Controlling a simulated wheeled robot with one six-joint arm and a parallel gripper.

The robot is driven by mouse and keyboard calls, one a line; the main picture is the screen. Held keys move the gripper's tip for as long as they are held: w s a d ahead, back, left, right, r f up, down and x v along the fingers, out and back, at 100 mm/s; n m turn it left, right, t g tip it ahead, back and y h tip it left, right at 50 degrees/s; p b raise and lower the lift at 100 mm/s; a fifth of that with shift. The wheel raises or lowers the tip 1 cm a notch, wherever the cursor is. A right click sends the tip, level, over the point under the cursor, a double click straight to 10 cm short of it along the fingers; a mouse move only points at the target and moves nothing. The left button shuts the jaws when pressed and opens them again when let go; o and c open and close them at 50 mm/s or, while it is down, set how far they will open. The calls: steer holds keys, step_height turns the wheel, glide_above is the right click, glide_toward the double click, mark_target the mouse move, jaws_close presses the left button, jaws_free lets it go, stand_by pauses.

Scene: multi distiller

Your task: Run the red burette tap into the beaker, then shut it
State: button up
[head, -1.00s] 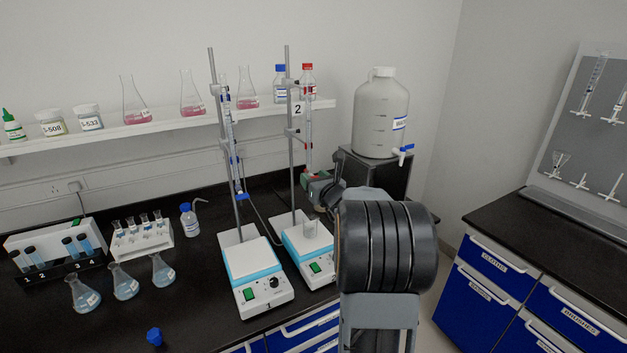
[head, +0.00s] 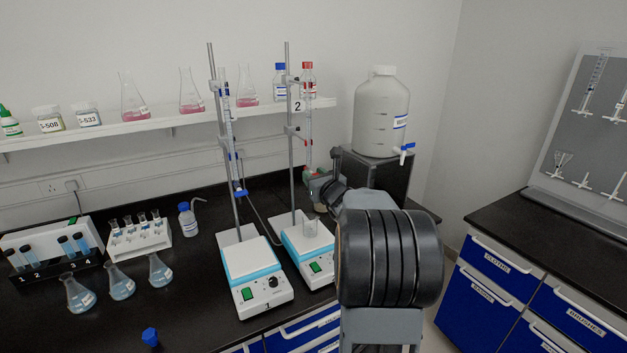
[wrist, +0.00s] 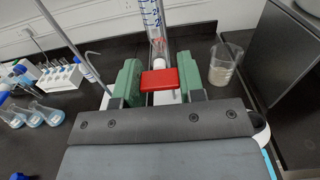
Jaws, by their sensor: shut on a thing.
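The burette with the red tap (head: 308,130) hangs upright on the stand numbered 2. Its red tap handle (wrist: 159,79) lies crosswise between the green fingers of my gripper (wrist: 160,82) in the wrist view, and the gripper is shut on it. In the head view my gripper (head: 311,174) is at the burette's lower end, partly hidden.
A stirrer marked 1 (head: 248,262) and the blue-tap burette (head: 238,190) stand close left. A black box (head: 391,178) bearing a carboy (head: 380,115) is at right. Another beaker (wrist: 223,65) with pale contents stands beside the box in the wrist view.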

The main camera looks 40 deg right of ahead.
steer(key=o, duration=0.9)
steer(key=shift+s, duration=0.15)
steer(key=s, duration=0.4)
steer(key=s+a+b, duration=0.1)
steer(key=s, duration=0.4)
steer(key=s+a+b, duration=0.1)
steer(key=s, duration=0.3)
steer(key=shift+s, duration=0.25)
